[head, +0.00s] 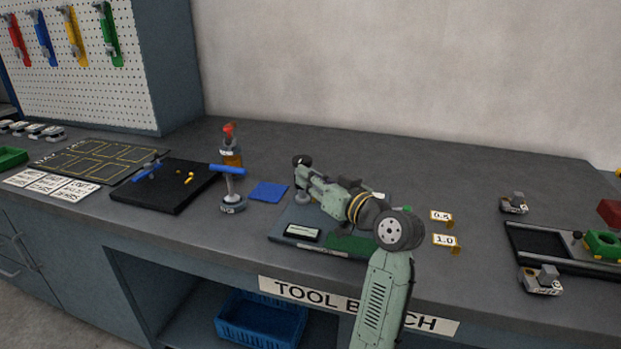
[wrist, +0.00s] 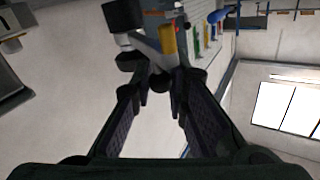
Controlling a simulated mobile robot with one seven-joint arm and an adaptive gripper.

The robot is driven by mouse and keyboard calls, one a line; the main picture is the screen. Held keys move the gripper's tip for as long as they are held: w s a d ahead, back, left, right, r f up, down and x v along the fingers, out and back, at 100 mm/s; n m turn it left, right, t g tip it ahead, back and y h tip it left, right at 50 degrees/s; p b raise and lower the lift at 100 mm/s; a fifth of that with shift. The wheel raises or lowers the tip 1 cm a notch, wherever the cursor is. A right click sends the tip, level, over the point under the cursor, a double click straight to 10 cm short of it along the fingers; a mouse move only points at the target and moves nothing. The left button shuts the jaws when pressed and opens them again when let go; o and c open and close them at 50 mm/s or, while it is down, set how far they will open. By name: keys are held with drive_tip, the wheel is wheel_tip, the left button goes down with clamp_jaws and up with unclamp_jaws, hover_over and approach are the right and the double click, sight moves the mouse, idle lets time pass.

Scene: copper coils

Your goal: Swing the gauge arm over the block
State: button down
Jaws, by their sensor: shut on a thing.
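The gauge stand (head: 283,232) is a grey-blue base on the bench, with a small display box (head: 303,232) and a green pad (head: 348,243). A short grey post foot (head: 302,198) stands at its back left. My gripper (head: 305,175) is above this corner. In the wrist view, my gripper (wrist: 163,84) has its fingertips closed around a small dark knob at the end of the grey gauge arm (wrist: 151,48). A black dial or head (wrist: 124,17) is beside the arm. My own arm hides the right of the stand, and I cannot make out the block.
A blue-handled tool (head: 230,178) and an amber bottle (head: 231,150) stand to the left, with a blue cloth (head: 268,192) between. Tags marked 0.5 (head: 441,216) and 1.0 (head: 445,240) are to the right. The back of the bench is clear.

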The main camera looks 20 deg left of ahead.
drive_tip(key=c, duration=1.5)
unclamp_jaws()
drive_tip(key=shift+c, duration=0.2)
drive_tip(key=v, duration=1.2)
drive_tip(key=shift+c, duration=0.2)
